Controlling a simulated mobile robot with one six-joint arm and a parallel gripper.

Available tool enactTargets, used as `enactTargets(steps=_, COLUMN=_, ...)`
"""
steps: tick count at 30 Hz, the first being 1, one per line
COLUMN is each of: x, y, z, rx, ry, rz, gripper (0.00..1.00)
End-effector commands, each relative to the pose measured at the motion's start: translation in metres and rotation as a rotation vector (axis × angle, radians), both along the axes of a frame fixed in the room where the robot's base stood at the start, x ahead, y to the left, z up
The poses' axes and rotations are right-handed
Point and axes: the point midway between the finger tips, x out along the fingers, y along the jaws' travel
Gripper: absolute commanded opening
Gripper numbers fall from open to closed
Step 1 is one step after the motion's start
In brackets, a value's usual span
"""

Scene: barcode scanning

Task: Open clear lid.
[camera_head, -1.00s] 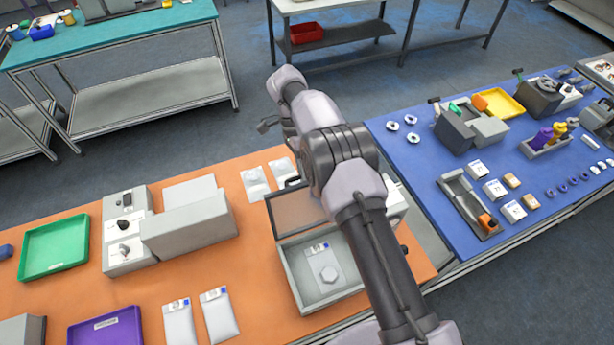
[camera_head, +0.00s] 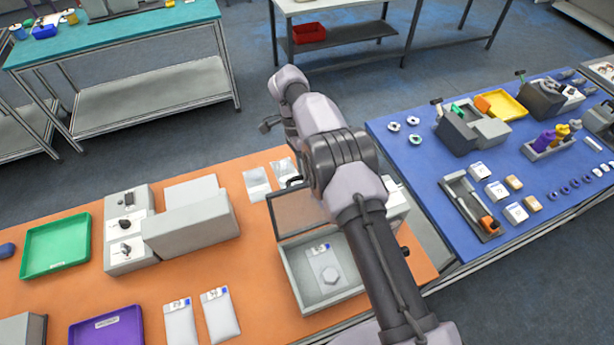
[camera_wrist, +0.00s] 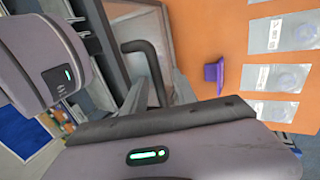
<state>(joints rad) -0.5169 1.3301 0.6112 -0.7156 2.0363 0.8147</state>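A grey box (camera_head: 292,278) stands on the orange table. A flat packet (camera_head: 323,268) with a label and a hexagonal shape lies inside it. Its framed clear lid (camera_head: 296,213) stands raised at the back edge, partly behind my arm. A dark handle (camera_head: 292,181) shows at the lid's top. In the wrist view a dark bent handle (camera_wrist: 140,48) stands beside a pale see-through panel (camera_wrist: 165,40). Grey parts with green lights fill the left and bottom of that view. My fingertips cannot be made out, so their opening and contact with the handle are unclear.
Left of the box are a grey machine (camera_head: 190,225), a green tray (camera_head: 55,246) and a purple tray (camera_head: 105,328). Packets (camera_head: 220,314) lie at the front. A blue table (camera_head: 430,190) with several items is at right, across a gap.

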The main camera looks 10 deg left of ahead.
Motion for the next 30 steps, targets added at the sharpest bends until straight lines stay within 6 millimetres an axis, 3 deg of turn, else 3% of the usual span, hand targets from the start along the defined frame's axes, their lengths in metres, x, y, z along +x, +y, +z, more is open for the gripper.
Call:
enactTargets(steps=4, x=0.000, y=0.000, z=0.014, rx=0.001, ry=-0.002, rz=0.000, gripper=0.34)
enactTargets(steps=7, x=0.001, y=0.001, z=0.035, rx=0.002, ry=-0.004, rz=0.000, gripper=0.34)
enactTargets(steps=14, x=-0.022, y=-0.011, z=0.035, rx=0.000, ry=0.003, rz=0.001, gripper=0.34)
enactTargets(steps=23, x=-0.066, y=-0.033, z=0.040, rx=0.001, ry=0.001, rz=0.000, gripper=0.34)
enactTargets(steps=30, x=-0.113, y=-0.058, z=0.045, rx=0.001, ry=-0.001, rz=0.000, gripper=0.34)
